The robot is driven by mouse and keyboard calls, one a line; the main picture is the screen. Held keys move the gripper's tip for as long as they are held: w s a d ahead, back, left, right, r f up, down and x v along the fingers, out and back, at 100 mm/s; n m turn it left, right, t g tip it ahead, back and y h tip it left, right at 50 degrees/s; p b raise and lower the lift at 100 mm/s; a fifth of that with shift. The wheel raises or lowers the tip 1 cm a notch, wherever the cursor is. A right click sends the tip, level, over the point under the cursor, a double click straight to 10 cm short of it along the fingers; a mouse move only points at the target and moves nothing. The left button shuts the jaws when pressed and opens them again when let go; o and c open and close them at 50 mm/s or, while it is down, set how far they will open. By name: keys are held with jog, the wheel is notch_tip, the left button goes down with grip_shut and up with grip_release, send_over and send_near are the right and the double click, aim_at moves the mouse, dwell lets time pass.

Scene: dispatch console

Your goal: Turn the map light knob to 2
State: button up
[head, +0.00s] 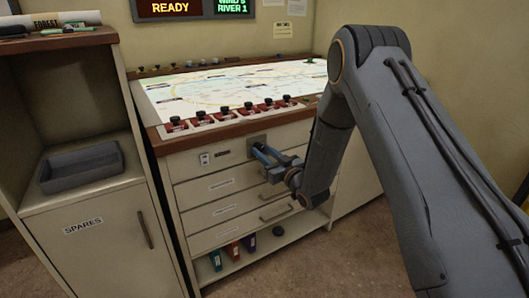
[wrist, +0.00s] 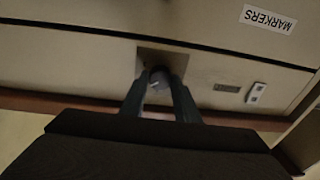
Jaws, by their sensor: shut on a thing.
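The map light knob (wrist: 158,76) is a small dark round knob with a pale mark, on a grey square plate (wrist: 178,60) in the console's front panel. In the head view the plate (head: 257,140) shows just above my gripper, and the knob itself is hidden. My gripper (head: 262,152) reaches the panel from the right, its bluish fingers pointing at the plate. In the wrist view my gripper (wrist: 159,84) has a finger on each side of the knob and is shut on it. The number the knob points to cannot be read.
A small white switch (head: 204,158) and a dark label (head: 222,153) sit left of the knob. Drawers with handles (head: 276,213) lie below. Red-based black knobs (head: 225,112) line the map table's (head: 240,86) front edge above. A spares cabinet (head: 100,235) with a grey tray (head: 82,167) stands left.

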jog(key=shift+w+r+m, duration=0.15)
jog(key=shift+m, duration=0.45)
jog(key=o, duration=1)
jog(key=shift+d, duration=0.15)
jog(key=shift+o, duration=0.2)
jog(key=v, duration=0.7)
jog(key=shift+s, duration=0.4)
jog(key=shift+d, duration=0.15)
